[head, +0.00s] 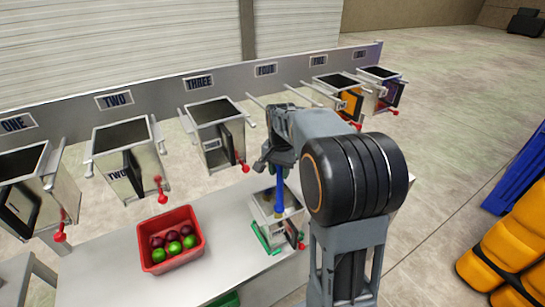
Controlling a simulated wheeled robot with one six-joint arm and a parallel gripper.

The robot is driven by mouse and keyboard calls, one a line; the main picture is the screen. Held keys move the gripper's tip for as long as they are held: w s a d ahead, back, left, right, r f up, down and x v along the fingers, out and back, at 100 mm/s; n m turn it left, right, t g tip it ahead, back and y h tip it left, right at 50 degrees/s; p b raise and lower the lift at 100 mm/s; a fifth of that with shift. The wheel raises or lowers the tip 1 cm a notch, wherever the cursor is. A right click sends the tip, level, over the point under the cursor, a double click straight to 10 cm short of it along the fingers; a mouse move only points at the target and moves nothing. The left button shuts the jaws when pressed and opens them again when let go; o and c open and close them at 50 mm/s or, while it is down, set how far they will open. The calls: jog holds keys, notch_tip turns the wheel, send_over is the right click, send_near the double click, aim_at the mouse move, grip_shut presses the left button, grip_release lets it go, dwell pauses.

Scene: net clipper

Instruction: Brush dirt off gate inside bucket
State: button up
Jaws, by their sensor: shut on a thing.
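My gripper (271,160) is shut on a blue brush handle (281,187), which points down over a metal bucket (265,224) on the white table. The lower end of the brush is inside or at the top opening of the bucket; its bristles are not clear. The bucket has a red-handled gate (292,233) on its front right side and a green part around its base. Dirt on the gate is too small to tell from here. My arm covers the area right of the bucket.
A red crate (148,263) of apples stands left on the white table (95,288). Behind, several metal buckets with red handles hang along a numbered rail (154,97). Orange (517,245) and blue (520,170) objects stand at the right. The table is clear between crate and bucket.

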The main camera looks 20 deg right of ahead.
jog(key=shift+r+p, duration=1.2)
jog(key=shift+r, duration=0.75)
